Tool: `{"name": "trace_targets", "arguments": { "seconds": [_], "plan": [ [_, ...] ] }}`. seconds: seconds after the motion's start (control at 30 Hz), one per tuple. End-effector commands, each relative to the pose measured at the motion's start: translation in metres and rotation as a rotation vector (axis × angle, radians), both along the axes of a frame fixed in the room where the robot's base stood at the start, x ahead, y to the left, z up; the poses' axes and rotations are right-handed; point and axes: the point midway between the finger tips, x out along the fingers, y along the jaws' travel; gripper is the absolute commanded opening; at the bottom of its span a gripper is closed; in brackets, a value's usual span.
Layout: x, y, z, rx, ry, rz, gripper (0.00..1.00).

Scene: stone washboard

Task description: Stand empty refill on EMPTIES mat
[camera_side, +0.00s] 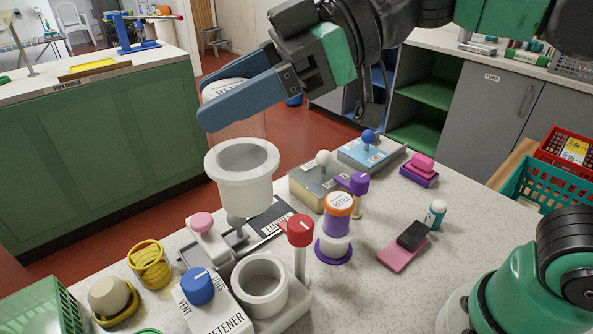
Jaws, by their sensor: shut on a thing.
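My gripper (232,98) has its blue fingers shut on a clear, see-through refill (240,130) with a white label, partly hidden behind the near finger. The refill looks empty. Its lower end is at the mouth of a white cup (242,190) with a grey spout below. I cannot tell whether it sits inside the cup or just above it. The dark EMPTIES mat (272,222), its lettering partly covered, lies behind and right of the cup's spout.
A red knob (300,231) on a post and a second white cup (260,285) stand in front. A blue-knobbed softener block (205,305) and a yellow coil (150,264) are front left. Ball-handled blocks (318,184) stand behind. The worktop at right is fairly clear around a pink pad (402,253).

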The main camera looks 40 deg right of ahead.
Motion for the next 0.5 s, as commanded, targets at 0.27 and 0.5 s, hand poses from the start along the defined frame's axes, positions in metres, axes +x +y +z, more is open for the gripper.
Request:
{"name": "trace_targets", "arguments": {
  "seconds": [0.27,0.5],
  "plan": [
    [0.005,-0.001,0.025,-0.001,0.001,-0.001,0.00],
    [0.055,-0.013,0.001,-0.009,0.009,-0.008,0.00]
  ]
}}
